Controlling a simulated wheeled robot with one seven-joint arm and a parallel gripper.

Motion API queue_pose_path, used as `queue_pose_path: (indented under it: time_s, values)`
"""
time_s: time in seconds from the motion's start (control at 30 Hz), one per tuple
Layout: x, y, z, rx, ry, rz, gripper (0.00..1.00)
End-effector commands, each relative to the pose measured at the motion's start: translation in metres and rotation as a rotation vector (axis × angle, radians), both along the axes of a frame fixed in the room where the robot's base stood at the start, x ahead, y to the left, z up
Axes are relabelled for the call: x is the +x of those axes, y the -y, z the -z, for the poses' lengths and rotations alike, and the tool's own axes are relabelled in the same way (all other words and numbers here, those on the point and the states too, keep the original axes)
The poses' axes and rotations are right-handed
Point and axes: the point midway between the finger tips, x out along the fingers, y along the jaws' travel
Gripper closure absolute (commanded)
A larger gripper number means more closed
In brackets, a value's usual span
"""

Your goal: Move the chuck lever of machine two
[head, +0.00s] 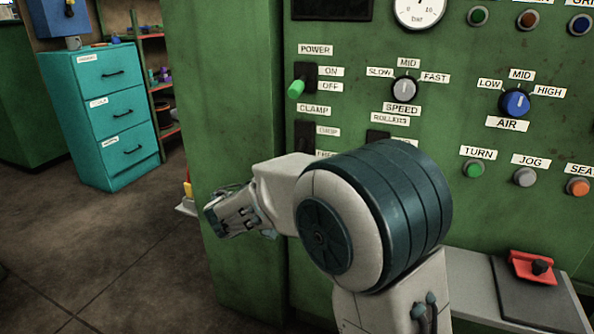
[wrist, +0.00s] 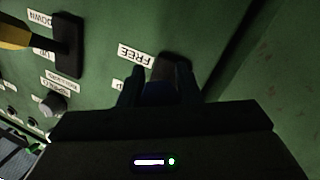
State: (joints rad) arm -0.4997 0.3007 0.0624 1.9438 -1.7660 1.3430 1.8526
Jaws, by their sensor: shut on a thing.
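In the wrist view my gripper (wrist: 158,88) is shut on a dark blue lever handle (wrist: 158,93), one finger on each side. The handle belongs to a dark lever plate (wrist: 172,70) beside the FREE label. In the head view a dark plate (head: 304,134) sits under the CLAMP label, with a grip-like label and FREE beside it. No label reading "chuck" is legible. My arm hides the lower part of this plate and my fingertips in the head view. The wrist view is dark, so the lever's exact tilt cannot be told.
Close by is a yellow-handled lever (wrist: 15,35) on the plate marked DOWN. A green POWER lever (head: 296,89), a SPEED knob (head: 404,89) and a blue AIR knob (head: 515,102) stick out of the green panel. A teal drawer cabinet (head: 103,115) stands at the left, with open floor before it.

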Motion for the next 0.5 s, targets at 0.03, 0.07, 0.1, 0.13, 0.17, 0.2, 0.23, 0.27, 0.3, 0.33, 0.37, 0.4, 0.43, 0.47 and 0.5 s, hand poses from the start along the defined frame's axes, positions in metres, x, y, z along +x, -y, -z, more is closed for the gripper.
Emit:
queue_pose_path:
  time_s: [0.03,0.07,0.1,0.13,0.17,0.2,0.23,0.27,0.3,0.33,0.37,0.4,0.43,0.47,0.5]
  values:
    - [0.0017,-0.0011,-0.0005,0.000,0.001,-0.006,1.00]
    - [0.0016,-0.0010,-0.0004,0.000,0.001,-0.006,1.00]
    - [0.0017,-0.0009,-0.0003,-0.001,0.000,-0.006,0.64]
    - [0.0016,-0.0006,-0.0003,-0.001,0.000,-0.005,0.56]
    - [0.0016,-0.0005,-0.0002,-0.001,0.000,-0.004,0.48]
    - [0.0015,-0.0002,-0.0002,-0.001,0.000,-0.004,0.48]
    - [0.0014,0.0001,-0.0002,-0.001,-0.001,-0.003,0.48]
    - [0.0014,0.0004,-0.0002,-0.001,-0.001,-0.002,0.48]
    - [0.0013,0.0008,-0.0002,-0.001,0.000,-0.001,0.48]
    - [0.0013,0.0009,-0.0001,0.000,-0.001,-0.001,0.48]
    - [0.0013,0.0012,-0.0001,-0.001,-0.001,0.000,0.48]
    - [0.0012,0.0014,-0.0001,-0.001,-0.001,0.000,0.48]
    - [0.0009,0.0012,-0.0002,-0.001,-0.001,0.000,0.48]
    - [0.0005,0.0007,-0.0003,-0.001,-0.001,0.000,0.48]
    - [-0.0009,-0.0007,-0.0006,0.000,-0.001,-0.001,0.48]
